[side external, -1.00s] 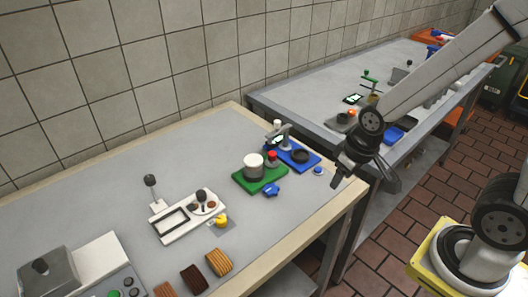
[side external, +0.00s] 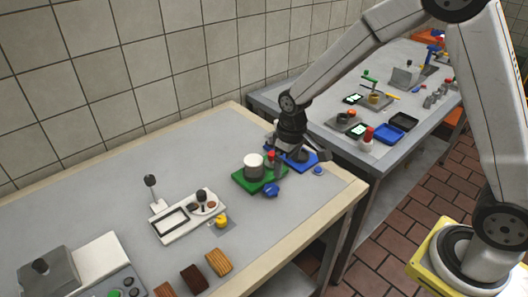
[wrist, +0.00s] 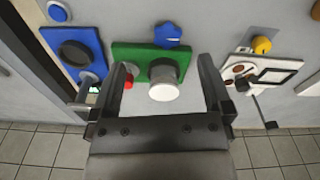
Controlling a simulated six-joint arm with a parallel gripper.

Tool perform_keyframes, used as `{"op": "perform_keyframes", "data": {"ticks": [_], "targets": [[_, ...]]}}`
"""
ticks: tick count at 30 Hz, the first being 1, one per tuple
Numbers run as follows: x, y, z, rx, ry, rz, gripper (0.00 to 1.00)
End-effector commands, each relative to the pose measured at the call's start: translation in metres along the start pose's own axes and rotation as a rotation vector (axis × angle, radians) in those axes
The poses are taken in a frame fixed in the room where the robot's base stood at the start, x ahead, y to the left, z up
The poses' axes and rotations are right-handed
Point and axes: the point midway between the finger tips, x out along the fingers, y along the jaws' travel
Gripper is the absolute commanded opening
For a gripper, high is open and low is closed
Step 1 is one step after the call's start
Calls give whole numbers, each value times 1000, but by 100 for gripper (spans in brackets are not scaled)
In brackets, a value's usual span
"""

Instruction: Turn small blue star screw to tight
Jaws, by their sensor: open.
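The small blue star screw (side external: 271,190) sits at the front edge of the green board (side external: 243,184). In the wrist view the star screw (wrist: 168,34) shows beyond the green board, ahead of the fingers. My gripper (side external: 285,162) is open and empty, above the table beside the green and blue boards. In the wrist view my gripper (wrist: 164,78) has its fingers spread, with the grey, white-topped cylinder (wrist: 163,80) between them in the picture. I cannot tell the height of the fingertips over it. The arm partly hides the blue board in the side view.
A blue board (wrist: 75,48) with a dark ring lies beside the green one. A red knob (wrist: 128,83) stands on the green board. A white tray (side external: 181,228) with a yellow knob (side external: 221,220) lies to the left. A blue round button (side external: 318,171) lies near the table edge.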

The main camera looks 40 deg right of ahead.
Motion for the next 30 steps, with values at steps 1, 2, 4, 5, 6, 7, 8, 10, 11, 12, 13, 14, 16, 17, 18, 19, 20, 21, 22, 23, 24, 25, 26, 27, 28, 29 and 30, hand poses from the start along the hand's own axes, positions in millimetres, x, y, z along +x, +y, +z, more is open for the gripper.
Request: {"op": "perform_keyframes", "data": {"ticks": [1,2,4,5,6,7,8,10,11,12,13,14,16,17,18,19,20,21,22,23,24,25,26,27,28,29,30], "targets": [[7,-2,-10,-16,-14,-2,100],[10,-2,-14,-24,-21,-3,100],[16,-4,-24,-39,-35,-5,100],[19,-4,-27,-44,-40,-6,100],[21,-5,-31,-51,-45,-7,100],[23,-5,-33,-55,-50,-8,100],[25,-6,-36,-59,-52,-8,100],[27,-6,-39,-66,-57,-9,100],[28,-7,-40,-68,-58,-9,100],[28,-7,-40,-69,-59,-9,100],[28,-7,-41,-70,-60,-9,100],[29,-7,-41,-70,-60,-10,100],[29,-7,-41,-70,-60,-10,100],[29,-7,-41,-70,-60,-10,100],[29,-7,-41,-70,-60,-10,100],[30,-7,-41,-70,-60,-10,100],[30,-7,-40,-69,-60,-10,100],[32,-7,-40,-69,-61,-10,100],[33,-7,-40,-69,-61,-10,100],[35,-7,-40,-69,-62,-10,100],[38,-7,-40,-69,-62,-10,100],[40,-7,-39,-69,-63,-10,100],[43,-7,-39,-69,-62,-10,100],[46,-7,-39,-69,-62,-10,100],[50,-7,-39,-69,-62,-10,100],[53,-7,-38,-69,-63,-10,100],[58,-7,-38,-69,-63,-10,100]]}}
